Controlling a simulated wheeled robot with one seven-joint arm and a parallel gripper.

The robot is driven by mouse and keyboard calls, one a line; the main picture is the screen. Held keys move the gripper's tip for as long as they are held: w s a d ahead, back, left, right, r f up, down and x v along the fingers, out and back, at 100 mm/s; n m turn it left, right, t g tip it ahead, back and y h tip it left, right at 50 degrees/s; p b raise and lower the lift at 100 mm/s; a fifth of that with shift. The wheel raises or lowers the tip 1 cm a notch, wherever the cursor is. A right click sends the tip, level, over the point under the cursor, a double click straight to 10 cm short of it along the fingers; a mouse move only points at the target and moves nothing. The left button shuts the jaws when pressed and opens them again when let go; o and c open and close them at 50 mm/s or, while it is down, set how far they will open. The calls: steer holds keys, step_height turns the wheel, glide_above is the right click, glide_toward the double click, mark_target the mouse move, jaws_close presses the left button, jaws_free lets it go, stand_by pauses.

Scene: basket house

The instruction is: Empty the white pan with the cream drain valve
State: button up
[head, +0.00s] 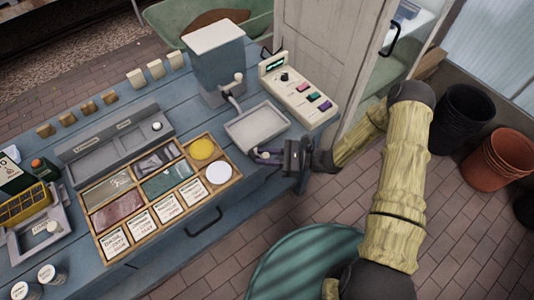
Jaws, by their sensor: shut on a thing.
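The white pan (257,130) is a shallow, pale, square tray on the blue bench, below the grey hopper. Its inside looks empty or evenly pale; I cannot tell if it holds anything. A small pale drain valve (264,155) with a dark part sits at the pan's front edge. My gripper (280,157) reaches in from the right and is shut at this valve. Its fingertips and the exact grip are small and partly hidden by the dark gripper body.
The grey hopper (215,63) with a pale lever (238,78) stands behind the pan. A cream control box (299,88) with coloured buttons is close on the right. A wooden divided tray (102,235) lies left. A green round top (305,268) is below the bench front.

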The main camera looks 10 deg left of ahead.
steer(key=shift+a+m+t, duration=0.1)
steer(key=shift+m+t, duration=0.2)
steer(key=shift+t, duration=0.3)
steer(key=shift+s, duration=0.1)
steer(key=o, duration=0.9)
steer(key=shift+o, duration=0.2)
steer(key=w+d+b, duration=0.1)
steer(key=d+b, duration=0.2)
steer(key=d, duration=1.4)
steer(key=shift+d, duration=0.15)
steer(key=shift+w, duration=0.1)
